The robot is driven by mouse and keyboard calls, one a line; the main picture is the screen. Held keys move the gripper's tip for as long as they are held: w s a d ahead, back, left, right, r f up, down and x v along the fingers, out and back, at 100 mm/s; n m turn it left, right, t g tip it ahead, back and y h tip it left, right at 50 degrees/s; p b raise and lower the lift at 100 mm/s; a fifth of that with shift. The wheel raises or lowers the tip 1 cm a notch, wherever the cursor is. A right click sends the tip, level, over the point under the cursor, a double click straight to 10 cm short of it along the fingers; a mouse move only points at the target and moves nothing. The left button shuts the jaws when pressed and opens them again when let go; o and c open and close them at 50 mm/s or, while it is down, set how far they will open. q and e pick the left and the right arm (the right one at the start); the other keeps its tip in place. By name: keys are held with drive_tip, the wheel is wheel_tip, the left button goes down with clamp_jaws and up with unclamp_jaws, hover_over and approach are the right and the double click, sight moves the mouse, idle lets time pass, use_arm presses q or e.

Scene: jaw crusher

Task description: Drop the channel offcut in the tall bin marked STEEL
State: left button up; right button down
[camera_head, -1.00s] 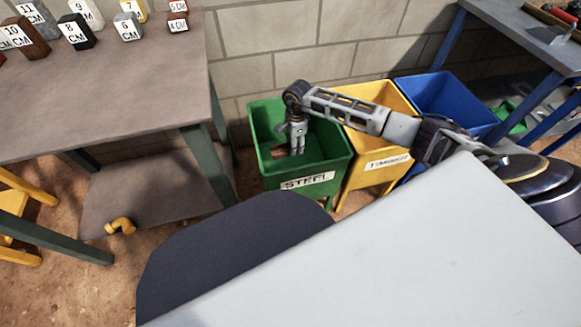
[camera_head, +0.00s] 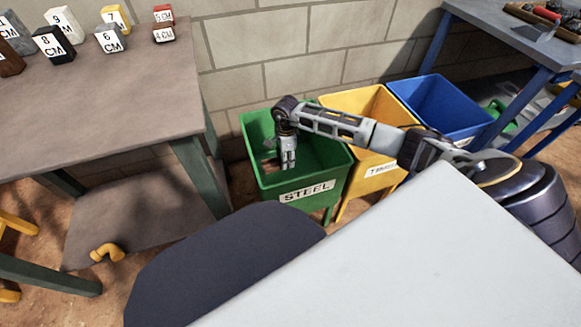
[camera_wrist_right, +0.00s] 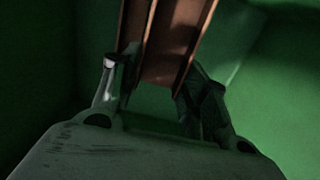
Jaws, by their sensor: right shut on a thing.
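The green tall bin marked STEEL (camera_head: 308,192) stands on the floor against the block wall. My right gripper (camera_head: 288,166) points down inside its mouth in the head view. In the right wrist view my right gripper (camera_wrist_right: 158,100) is shut on the channel offcut (camera_wrist_right: 166,40), a reddish-brown channel-shaped piece, with green bin walls around it. In the head view only a small brown part of the offcut (camera_head: 268,163) shows beside the fingers. Whether it touches the bin floor cannot be told. My left gripper is not in view.
A yellow bin (camera_head: 378,172) and a blue bin (camera_head: 440,105) stand to the right of the green one. A workbench (camera_head: 100,110) with numbered blocks is at left. A yellow pipe elbow (camera_head: 107,252) lies below it. A blue-legged bench (camera_head: 520,45) is at right.

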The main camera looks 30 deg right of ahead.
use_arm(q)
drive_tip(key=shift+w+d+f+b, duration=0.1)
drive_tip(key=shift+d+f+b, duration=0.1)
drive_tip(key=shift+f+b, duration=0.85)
use_arm(e)
hover_over(285, 178)
drive_tip(key=shift+d+f, duration=0.15)
drive_tip(key=shift+f, duration=2.35)
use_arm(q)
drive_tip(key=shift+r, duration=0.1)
use_arm(e)
drive_tip(key=shift+s+f+b, duration=0.1)
drive_tip(key=shift+f+b, duration=0.8)
drive_tip(key=shift+f, duration=0.95)
drive_tip(key=shift+f+b, duration=0.3)
drive_tip(key=shift+f, duration=0.35)
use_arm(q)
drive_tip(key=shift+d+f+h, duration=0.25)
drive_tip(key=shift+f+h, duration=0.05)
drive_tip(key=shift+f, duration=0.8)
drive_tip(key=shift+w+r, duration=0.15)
use_arm(e)
drive_tip(key=shift+f, duration=0.1)
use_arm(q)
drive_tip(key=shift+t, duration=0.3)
use_arm(e)
drive_tip(key=c, duration=0.8)
unclamp_jaws()
drive_tip(key=shift+o, duration=0.2)
